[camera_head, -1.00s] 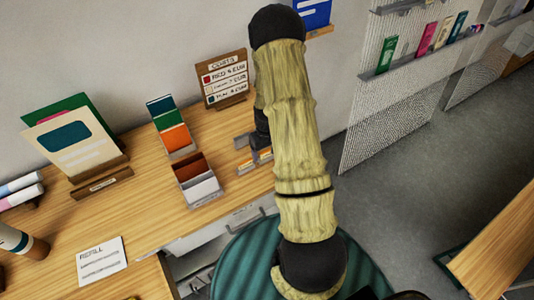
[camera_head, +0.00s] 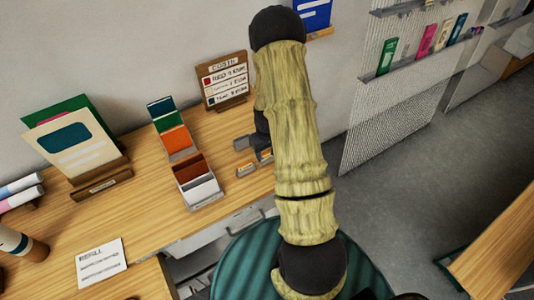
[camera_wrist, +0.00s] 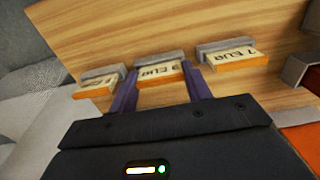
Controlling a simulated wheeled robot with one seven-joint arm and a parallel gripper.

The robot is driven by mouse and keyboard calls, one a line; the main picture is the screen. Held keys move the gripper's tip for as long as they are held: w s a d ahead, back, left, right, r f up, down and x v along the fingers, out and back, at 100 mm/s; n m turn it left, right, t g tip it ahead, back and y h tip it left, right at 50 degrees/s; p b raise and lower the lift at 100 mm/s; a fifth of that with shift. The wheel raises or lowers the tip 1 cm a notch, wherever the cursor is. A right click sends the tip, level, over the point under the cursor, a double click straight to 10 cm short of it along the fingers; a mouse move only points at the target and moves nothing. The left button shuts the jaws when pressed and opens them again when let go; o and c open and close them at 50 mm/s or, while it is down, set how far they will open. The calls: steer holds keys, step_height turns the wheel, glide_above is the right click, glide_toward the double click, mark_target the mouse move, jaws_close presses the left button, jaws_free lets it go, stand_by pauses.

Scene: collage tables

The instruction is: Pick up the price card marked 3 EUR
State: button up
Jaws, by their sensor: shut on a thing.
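In the wrist view, three price cards stand in a row on the wooden table, each with an orange front edge and a grey holder behind it. My gripper (camera_wrist: 161,82) has its two purple fingers on either side of the middle card (camera_wrist: 158,70) and is shut on it. The card's print ends in "EUR"; its digit is hard to read. The left card (camera_wrist: 95,88) and the right card (camera_wrist: 232,60) stand free on either side. In the head view, some cards (camera_head: 246,169) show beside my arm, which hides the rest and my fingertips.
A price board (camera_head: 223,80) stands at the back by the wall. A sample stand with coloured cards (camera_head: 195,180) is left of the price cards. A card holder (camera_head: 100,188) and a refill note (camera_head: 101,263) lie farther left. A teal round stool (camera_head: 250,265) is below the table edge.

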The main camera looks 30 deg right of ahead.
step_height(320, 180, up, 10)
steer(key=b, duration=0.2)
steer(key=shift+b, duration=0.4)
steer(key=shift+f, duration=0.1)
